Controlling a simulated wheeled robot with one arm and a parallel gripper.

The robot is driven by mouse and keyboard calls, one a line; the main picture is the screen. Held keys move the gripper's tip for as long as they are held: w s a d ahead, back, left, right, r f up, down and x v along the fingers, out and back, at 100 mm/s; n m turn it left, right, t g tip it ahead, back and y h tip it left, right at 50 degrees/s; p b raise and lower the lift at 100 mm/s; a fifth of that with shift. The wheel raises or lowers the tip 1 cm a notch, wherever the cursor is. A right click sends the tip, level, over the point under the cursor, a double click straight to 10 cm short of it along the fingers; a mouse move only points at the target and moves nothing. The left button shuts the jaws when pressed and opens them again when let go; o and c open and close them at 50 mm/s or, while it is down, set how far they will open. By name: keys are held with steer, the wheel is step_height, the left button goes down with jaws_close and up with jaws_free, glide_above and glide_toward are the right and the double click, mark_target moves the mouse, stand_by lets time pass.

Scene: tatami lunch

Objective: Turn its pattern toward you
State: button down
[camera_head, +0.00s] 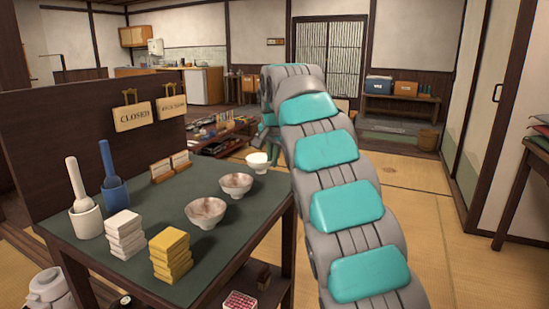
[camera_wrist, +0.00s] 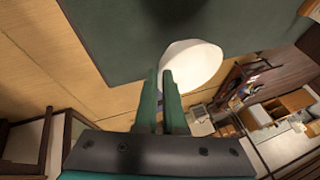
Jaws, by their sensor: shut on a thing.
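A plain white bowl (camera_head: 258,161) is at the far right corner of the dark green table top (camera_head: 140,262) in the head view. My gripper (camera_head: 267,143) reaches down over it and is partly hidden behind my arm. In the wrist view, my gripper's green fingers (camera_wrist: 160,78) are close together at the edge of the white bowl (camera_wrist: 197,62), shut on its rim. No pattern shows on the visible side of this bowl. Two brownish speckled bowls stand on the table, one nearer (camera_head: 206,213) and one farther (camera_head: 236,185).
White (camera_head: 125,234) and yellow (camera_head: 171,256) stacked blocks, a white cup (camera_head: 86,220) and a blue cup (camera_head: 115,194) with handles crowd the table's left. A dark panel with hanging signs (camera_head: 133,117) borders the back. Tatami floor lies open at right.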

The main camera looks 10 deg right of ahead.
steer(key=shift+s+a+r+m+p, duration=0.1)
steer(key=shift+a+r+m+p, duration=0.05)
steer(key=shift+r+m+p, duration=0.2)
steer(key=shift+s+a+f+m+h+p, duration=0.15)
steer(key=shift+m+h+p, duration=0.2)
steer(key=shift+m+p, duration=0.25)
steer(key=shift+s+a+r+m+h+p, duration=0.1)
steer(key=shift+m+h+p, duration=0.3)
steer(key=shift+p, duration=0.25)
steer(key=shift+f+m, duration=0.35)
steer(key=shift+f, duration=0.05)
steer(key=shift+f+b, duration=0.4)
steer(key=shift+f, duration=0.25)
steer(key=shift+f, duration=0.1)
steer(key=c, duration=0.9)
jaws_free()
